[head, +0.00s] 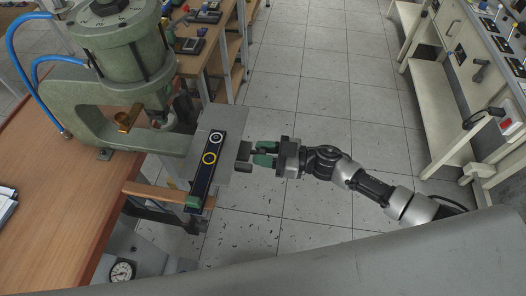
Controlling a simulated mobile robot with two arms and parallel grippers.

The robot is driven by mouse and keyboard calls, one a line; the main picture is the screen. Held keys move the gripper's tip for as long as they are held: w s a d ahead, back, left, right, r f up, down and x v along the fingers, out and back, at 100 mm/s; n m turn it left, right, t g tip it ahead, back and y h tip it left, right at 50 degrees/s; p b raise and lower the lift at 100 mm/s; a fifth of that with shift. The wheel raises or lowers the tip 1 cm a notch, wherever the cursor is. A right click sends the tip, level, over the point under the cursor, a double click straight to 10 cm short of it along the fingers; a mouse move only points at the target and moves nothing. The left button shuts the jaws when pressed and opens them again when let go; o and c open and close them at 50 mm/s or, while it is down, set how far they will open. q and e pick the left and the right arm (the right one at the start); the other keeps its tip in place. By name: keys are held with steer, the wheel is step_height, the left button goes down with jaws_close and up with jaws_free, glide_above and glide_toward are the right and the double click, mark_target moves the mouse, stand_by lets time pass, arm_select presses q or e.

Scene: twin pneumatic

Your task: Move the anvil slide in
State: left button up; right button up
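The green press (125,45) stands at the left on the wooden bench. The anvil slide looks like the flat grey metal plate (222,118) standing out to the right from under the press. A long dark bar (203,177) with a white ring mark and a yellow ring mark lies across it. A dark block (244,151) sits at the plate's right edge. My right gripper (257,154) is just right of this block, its green-tipped fingers parted with nothing seen between them. I cannot tell if they touch the block. My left gripper is out of view.
The wooden bench (60,215) fills the left side, with blue hoses (16,50) at the press. A round gauge (122,271) shows below its edge. A pale workbench (470,75) stands at the far right.

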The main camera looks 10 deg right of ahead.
jaws_close()
steer(key=x, duration=1.2)
steer(key=shift+w+a+f, duration=0.1)
steer(key=shift+a, duration=0.35)
steer(key=shift+o, duration=0.5)
jaws_free()
steer(key=o, duration=0.4)
steer(key=shift+w+a, duration=0.1)
steer(key=shift+a, duration=0.1)
steer(key=shift+o, duration=0.2)
steer(key=shift+d, duration=0.15)
